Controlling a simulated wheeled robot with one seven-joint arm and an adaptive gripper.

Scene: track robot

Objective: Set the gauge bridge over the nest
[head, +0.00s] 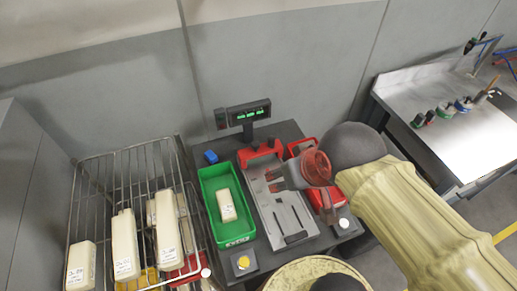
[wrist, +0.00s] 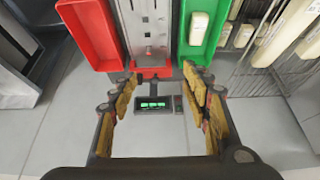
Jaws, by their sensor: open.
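A grey metal fixture plate (head: 280,205) with dark slots stands in the middle of the dark bench; I take it to be the nest. A red bridge-like piece (head: 260,152) sits across its back end. It also shows in the wrist view (wrist: 150,73) as a red block beyond the plate. I cannot tell for sure whether this is the gauge bridge. My gripper (head: 272,178) is above the plate's right side and partly hides it. In the wrist view my gripper (wrist: 159,76) is open, with nothing between its fingers and the red piece below and between the tips.
A green bin (head: 235,237) with a pale block stands left of the plate, a red bin (head: 304,147) right. A display (head: 248,113) rises behind. A wire basket (head: 95,180) holds several pale blocks. Buttons, yellow (head: 243,262) and white (head: 343,224), are at the front.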

